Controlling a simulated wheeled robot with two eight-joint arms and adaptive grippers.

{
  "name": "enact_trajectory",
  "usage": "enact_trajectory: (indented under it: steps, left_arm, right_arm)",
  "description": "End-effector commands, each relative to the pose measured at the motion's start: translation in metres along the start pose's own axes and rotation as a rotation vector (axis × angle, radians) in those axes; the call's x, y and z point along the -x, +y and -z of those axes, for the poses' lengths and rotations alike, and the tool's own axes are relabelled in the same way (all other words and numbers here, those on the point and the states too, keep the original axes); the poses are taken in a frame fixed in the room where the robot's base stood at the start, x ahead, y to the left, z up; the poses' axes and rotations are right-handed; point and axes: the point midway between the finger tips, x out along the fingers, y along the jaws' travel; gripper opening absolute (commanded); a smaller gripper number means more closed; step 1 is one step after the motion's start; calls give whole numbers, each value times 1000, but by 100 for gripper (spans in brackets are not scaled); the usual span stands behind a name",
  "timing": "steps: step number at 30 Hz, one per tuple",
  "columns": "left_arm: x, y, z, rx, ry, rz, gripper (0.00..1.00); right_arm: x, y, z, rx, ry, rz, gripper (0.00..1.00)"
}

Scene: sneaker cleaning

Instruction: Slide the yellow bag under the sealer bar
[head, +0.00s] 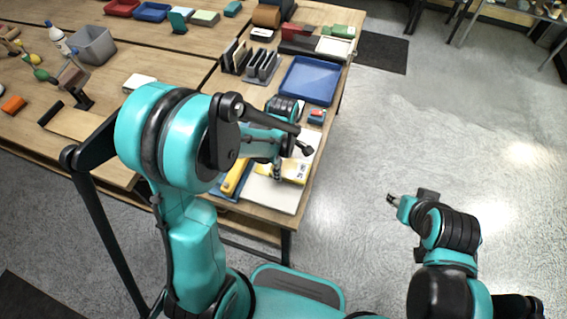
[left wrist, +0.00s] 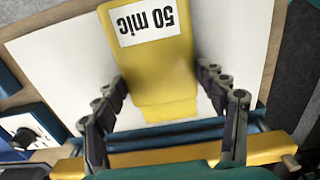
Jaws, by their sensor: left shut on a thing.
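The yellow bag (left wrist: 155,65), with a white "50 mic" label, lies over a pale board; it also shows in the head view (head: 296,168). My left gripper (left wrist: 161,80) is shut on the bag, one finger at each side edge. In the head view, the left gripper (head: 278,173) partly covers the bag. The sealer's yellow bar (left wrist: 190,155) crosses the bottom of the wrist view, behind blue parts; it also shows in the head view (head: 235,177). The bag's narrow end points at the sealer; contact is unclear. My right gripper (head: 393,199) is over the floor, away from the table.
The pale board (head: 270,192) reaches the table's front edge. A blue tray (head: 310,80), a dark rack (head: 262,65) and a small red-and-blue item (head: 317,116) stand farther back. A blue box with a black dial (left wrist: 28,132) is beside the sealer.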

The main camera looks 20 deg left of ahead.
Motion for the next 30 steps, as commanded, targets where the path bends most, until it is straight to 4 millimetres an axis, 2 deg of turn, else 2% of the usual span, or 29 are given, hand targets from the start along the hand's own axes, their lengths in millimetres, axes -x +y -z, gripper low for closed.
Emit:
enact_trajectory:
  steps: [30]
  left_arm:
    - [0,0,33,2,1,0,42]
  right_arm:
    - [-2,0,-1,0,0,0,40]
